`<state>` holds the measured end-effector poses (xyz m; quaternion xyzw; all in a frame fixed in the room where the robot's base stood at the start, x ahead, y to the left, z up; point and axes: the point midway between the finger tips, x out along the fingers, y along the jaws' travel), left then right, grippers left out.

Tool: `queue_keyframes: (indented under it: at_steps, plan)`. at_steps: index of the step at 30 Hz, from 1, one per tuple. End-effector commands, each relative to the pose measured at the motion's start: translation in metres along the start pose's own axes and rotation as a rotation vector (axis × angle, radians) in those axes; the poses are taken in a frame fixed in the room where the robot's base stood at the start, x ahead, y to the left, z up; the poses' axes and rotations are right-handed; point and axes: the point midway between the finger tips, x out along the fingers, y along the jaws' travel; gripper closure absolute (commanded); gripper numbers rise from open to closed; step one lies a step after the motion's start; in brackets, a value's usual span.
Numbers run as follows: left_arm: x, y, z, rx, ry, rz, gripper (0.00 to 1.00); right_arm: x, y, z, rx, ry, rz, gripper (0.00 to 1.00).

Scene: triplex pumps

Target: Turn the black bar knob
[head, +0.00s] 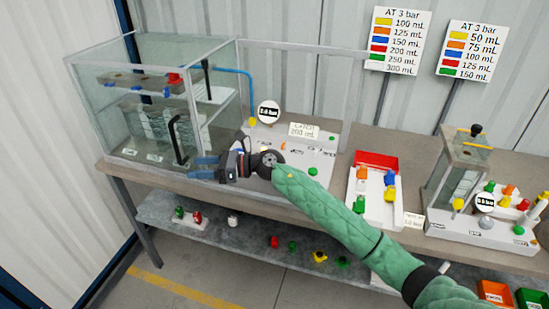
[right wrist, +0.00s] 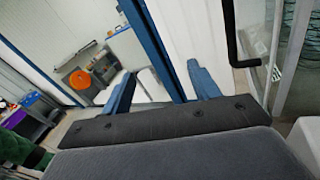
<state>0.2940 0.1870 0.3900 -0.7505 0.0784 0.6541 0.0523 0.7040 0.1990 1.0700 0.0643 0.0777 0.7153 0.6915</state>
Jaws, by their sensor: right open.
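A black bar with a bent top (head: 177,140) stands at the front of the large glass tank at the left of the bench. A second black bar (head: 207,78) rises at the tank's right side. I cannot tell which one is the knob. My right gripper (head: 197,168) is open, with blue fingers just right of the front bar's lower end. No contact is visible. In the right wrist view the open fingers (right wrist: 160,70) have nothing between them, and a black crank-shaped bar (right wrist: 235,42) shows to their right, beside glass. My left gripper is not in view.
The glass tank (head: 85,100) fills the bench's left end. A white pump panel (head: 325,158) with coloured knobs lies behind my right arm. A red-and-white tray (head: 376,160) and a smaller tank (head: 440,185) stand further right. A shelf (head: 160,212) runs below.

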Motion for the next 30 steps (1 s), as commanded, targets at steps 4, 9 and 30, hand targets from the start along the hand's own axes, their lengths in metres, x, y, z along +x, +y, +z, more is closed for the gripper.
queue_keyframes:
  at_steps: [4,9,30]
  plan:
    - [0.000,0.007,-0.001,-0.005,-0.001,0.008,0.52,-0.003,-0.013,-0.015,-0.194,0.254,0.071,0.39]
    - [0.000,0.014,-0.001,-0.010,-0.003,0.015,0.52,-0.025,-0.038,-0.031,-0.382,0.558,0.147,0.39]
    - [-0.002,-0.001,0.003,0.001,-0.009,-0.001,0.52,-0.202,-0.141,0.015,-0.639,1.552,0.322,0.39]
